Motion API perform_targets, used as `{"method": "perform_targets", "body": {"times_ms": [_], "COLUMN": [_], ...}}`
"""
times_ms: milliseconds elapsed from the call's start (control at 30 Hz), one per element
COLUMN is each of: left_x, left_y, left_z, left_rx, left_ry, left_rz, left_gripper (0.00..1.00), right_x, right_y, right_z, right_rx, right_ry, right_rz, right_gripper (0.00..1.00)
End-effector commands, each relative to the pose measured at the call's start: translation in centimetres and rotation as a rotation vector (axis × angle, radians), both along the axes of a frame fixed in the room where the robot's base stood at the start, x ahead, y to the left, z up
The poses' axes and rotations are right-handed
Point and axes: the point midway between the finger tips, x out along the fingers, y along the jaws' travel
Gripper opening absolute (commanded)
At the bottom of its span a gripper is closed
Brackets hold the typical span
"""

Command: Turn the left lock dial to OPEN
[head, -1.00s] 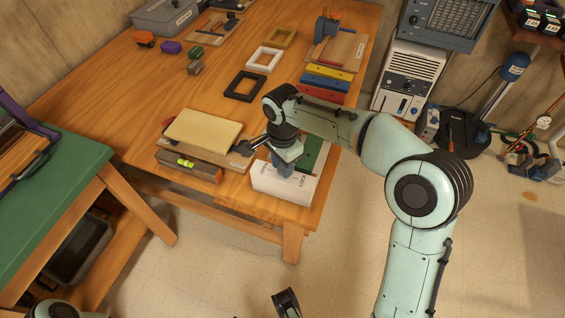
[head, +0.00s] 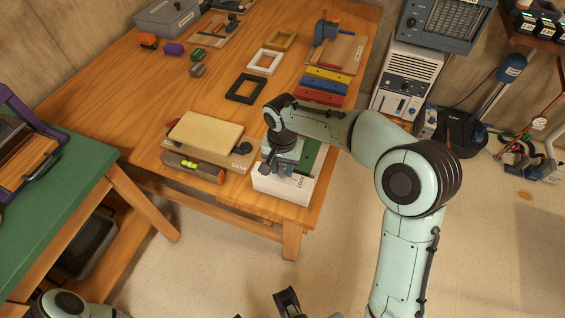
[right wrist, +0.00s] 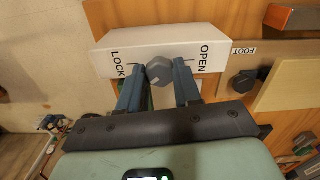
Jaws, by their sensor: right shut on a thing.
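A white box (head: 268,185) stands at the front right corner of the wooden table. In the right wrist view its white face (right wrist: 165,42) carries the words LOCK at left and OPEN at right. A grey hexagonal dial (right wrist: 159,70) sits between the two words. My right gripper (right wrist: 160,84) has one finger on each side of the dial and is shut on it. The dial's pointer direction is unclear. In the head view my right gripper (head: 283,170) covers the dial. My left gripper (head: 288,302) shows only partly at the bottom edge, apart from the box.
A wooden board (head: 205,132) and a level (head: 190,165) lie left of the box. A green plate (head: 308,155) is right behind it. A green-topped bench (head: 75,160) stands at left.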

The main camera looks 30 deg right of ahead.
Motion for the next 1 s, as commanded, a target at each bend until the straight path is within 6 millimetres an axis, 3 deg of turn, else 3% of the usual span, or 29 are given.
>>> {"method": "perform_targets", "body": {"times_ms": [567, 1000], "left_x": [-0.8, -0.3], "left_y": [0.0, 0.0], "left_z": [2.3, 4.2], "left_rx": [-0.006, -0.005], "left_ry": [0.037, 0.03], "left_rz": [-0.008, -0.008], "left_gripper": [0.43, 0.43], "right_x": [0.0, 0.0], "right_y": [-0.1, -0.2], "right_z": [0.3, 0.3], "right_rx": [0.0, -0.001], "right_ry": [-0.002, -0.002], "right_rz": [0.546, 0.965], "right_gripper": [0.03, 0.03]}}
